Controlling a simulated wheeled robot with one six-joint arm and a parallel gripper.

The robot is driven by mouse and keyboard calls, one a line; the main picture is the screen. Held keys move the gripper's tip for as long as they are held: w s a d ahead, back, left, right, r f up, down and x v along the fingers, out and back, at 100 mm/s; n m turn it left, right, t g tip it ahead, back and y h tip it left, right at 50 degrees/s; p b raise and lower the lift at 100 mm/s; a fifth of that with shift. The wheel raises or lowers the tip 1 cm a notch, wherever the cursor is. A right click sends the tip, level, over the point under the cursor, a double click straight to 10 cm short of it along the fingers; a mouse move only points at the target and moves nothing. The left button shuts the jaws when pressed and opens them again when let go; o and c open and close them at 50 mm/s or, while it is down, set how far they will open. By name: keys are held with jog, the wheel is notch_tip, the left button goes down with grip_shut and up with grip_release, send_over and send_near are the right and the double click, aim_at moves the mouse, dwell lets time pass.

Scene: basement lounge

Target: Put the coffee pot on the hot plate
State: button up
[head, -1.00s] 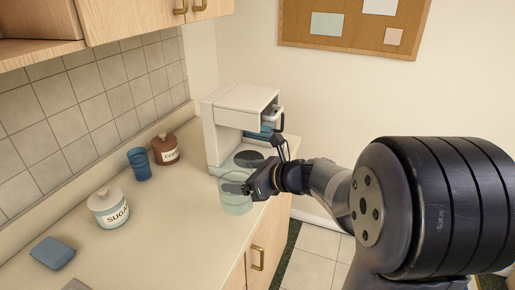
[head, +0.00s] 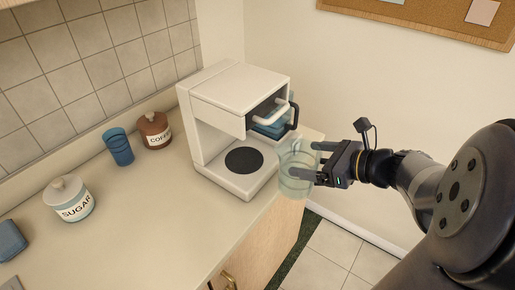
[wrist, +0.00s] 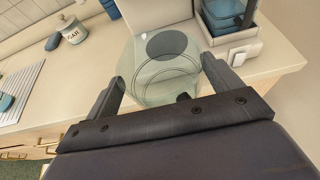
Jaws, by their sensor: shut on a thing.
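The coffee pot (head: 291,187) is a clear, pale green glass vessel. My gripper (head: 304,160) is shut on it, one finger on either side, and holds it to the right of the white coffee machine (head: 238,90). The pot appears raised, at or past the counter's front edge. The hot plate (head: 244,160) is a dark round disc on the machine's base, with nothing on it. In the wrist view the pot (wrist: 150,92) sits between my fingers (wrist: 164,75), and the hot plate (wrist: 167,44) shows beyond it, partly through the glass.
A blue cup (head: 118,148), coffee jar (head: 154,130), sugar jar (head: 70,199) and blue object (head: 10,240) are left. Middle counter is clear.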

jog(key=shift+w+d, duration=0.15)
jog(key=shift+d, duration=0.05)
jog(key=shift+w+a, duration=0.15)
jog(key=shift+w, duration=0.1)
jog(key=w+a+p, duration=0.2)
jog(key=w+a, duration=0.8)
jog(key=a, duration=0.3)
jog(key=shift+w+a+f, duration=0.25)
jog(key=shift+w+a, duration=0.05)
jog(key=shift+a, duration=0.05)
jog(key=shift+f, duration=0.1)
jog(key=shift+f, duration=0.2)
jog(key=o, duration=1.2)
